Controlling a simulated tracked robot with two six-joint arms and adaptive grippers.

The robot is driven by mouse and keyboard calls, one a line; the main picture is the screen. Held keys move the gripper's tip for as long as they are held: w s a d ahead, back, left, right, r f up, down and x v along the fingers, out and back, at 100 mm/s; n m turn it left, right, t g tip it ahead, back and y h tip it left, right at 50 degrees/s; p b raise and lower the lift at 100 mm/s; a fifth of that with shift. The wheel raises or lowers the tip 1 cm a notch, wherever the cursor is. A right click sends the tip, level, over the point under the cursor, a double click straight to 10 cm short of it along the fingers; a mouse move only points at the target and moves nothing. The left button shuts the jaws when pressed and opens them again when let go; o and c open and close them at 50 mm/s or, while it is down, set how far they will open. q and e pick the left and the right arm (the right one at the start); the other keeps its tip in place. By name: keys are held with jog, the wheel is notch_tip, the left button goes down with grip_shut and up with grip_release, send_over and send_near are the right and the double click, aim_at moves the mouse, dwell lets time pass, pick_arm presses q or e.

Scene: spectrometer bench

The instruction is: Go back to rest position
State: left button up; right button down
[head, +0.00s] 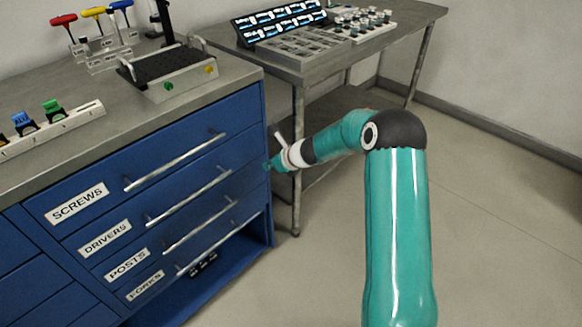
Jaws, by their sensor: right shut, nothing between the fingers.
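My right arm comes up from the bottom right and bends toward the blue drawer cabinet (130,215). My right gripper (272,164) is at the arm's end, beside the cabinet's right front corner. It looks small and partly turned away, and it is shut with nothing in it. It is apart from the drawer handles. My left gripper is not in view.
Drawers labelled SCREWS (77,204), DRIVERS, POSTS and FORKS have long bar handles. The bench holds coloured-handled drivers (93,12) and a black breadboard (165,65). A metal table (405,30) with trays stands behind. The floor (500,220) at right is clear.

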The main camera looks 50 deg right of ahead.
jog(key=s+f+p+v, duration=0.1)
jog(key=p+v, duration=0.1)
jog(key=v, duration=0.9)
jog(key=s+a+f+n+g+y, duration=0.1)
jog(key=a+f+n+g+y, duration=0.15)
jog(key=a+f, duration=0.6)
jog(key=s+a+f+n+g+y, duration=0.1)
jog(key=a+f+n+g+y, duration=0.3)
jog(key=a, duration=0.8)
jog(key=s+a+f+n+g+h, duration=0.2)
jog(key=s+a+f+n, duration=0.4)
jog(key=s+n, duration=0.45)
jog(key=s+a+f+n+g+h, duration=0.1)
jog(key=s+a+f+n+g, duration=0.1)
jog(key=s+a+f+n, duration=0.65)
notch_tip(320, 180, up, 18)
jog(key=n+t+p, duration=0.1)
jog(key=n+p, duration=0.7)
jog(key=p, duration=0.7)
jog(key=shift+d+t+p, duration=0.35)
jog(key=shift+d+p, duration=0.05)
jog(key=shift+d, duration=0.05)
